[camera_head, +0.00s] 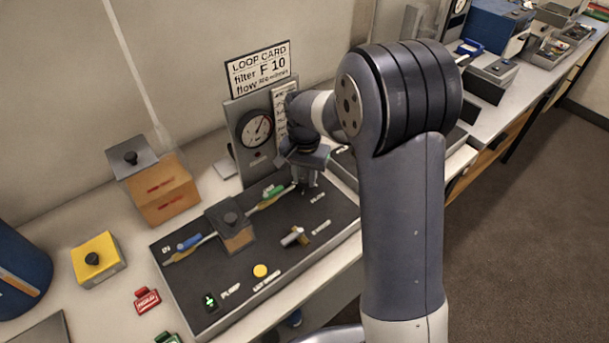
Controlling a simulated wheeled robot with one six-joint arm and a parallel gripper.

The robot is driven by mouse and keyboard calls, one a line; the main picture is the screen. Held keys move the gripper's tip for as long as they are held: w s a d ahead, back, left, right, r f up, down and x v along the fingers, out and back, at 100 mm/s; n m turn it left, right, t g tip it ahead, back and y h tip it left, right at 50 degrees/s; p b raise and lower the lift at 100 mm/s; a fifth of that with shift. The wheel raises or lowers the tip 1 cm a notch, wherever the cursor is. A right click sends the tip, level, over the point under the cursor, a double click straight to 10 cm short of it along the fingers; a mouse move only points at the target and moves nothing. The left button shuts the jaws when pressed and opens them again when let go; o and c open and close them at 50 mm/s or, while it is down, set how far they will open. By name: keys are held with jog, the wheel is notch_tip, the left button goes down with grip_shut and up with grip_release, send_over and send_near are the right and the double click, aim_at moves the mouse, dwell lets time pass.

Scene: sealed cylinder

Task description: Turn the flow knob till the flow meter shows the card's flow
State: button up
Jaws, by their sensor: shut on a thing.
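The loop card (258,69) stands at the back of the bench and reads "filter F 10"; its flow figure is too small to read surely. Below it a grey panel bears a round dial gauge (256,128) with a red needle and a white upright scale (279,108), which looks like the flow meter. My arm partly covers the scale, and I cannot read its level. My gripper (306,187) points down at the back right of the dark board (285,271), beside the FLOW label. It is shut on what seems to be the flow knob, which the fingers hide.
The board bears a grey-topped block (230,222) in the tube line, a valve handle (296,237), a yellow button (260,271) and a lit green pump switch (210,301). Left of it stand an orange box (159,188) and a yellow box (98,260).

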aim_at(305, 179)
dwell(0.3)
jog(key=o, duration=1)
jog(key=shift+c, duration=0.2)
jog(key=shift+r, duration=0.1)
notch_tip(305, 179, up, 11)
jog(key=b, duration=0.1)
jog(key=shift+f, duration=0.2)
notch_tip(305, 179, down, 11)
jog(key=shift+r+p, duration=0.1)
jog(key=shift+p, duration=0.45)
